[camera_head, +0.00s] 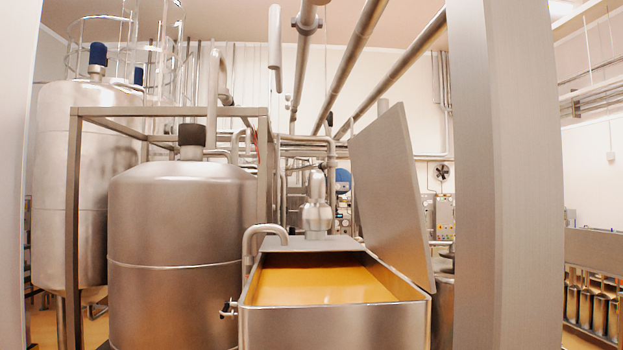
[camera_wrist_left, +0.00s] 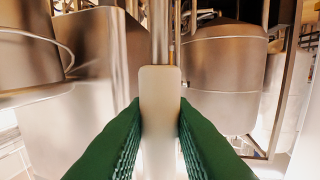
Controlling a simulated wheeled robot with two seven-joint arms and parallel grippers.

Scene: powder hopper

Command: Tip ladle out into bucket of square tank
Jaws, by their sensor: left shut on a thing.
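The square tank (camera_head: 335,326) stands front and centre in the head view, with its grey lid (camera_head: 388,190) tilted open on the right. Flat orange-yellow contents (camera_head: 325,284) fill the visible part of its inside. In the left wrist view, the green fingers of my left gripper (camera_wrist_left: 160,106) are shut on a pale flat handle (camera_wrist_left: 160,85), with a thin metal rod beyond it. This looks like the ladle; its bowl is hidden. My right gripper shows in neither view. I cannot make out a bucket.
A round steel tank (camera_head: 182,235) stands inside a metal frame (camera_head: 75,225) left of the square tank. A bent pipe (camera_head: 262,232) rises at the square tank's back left. A wide grey post (camera_head: 507,175) blocks the view on the right.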

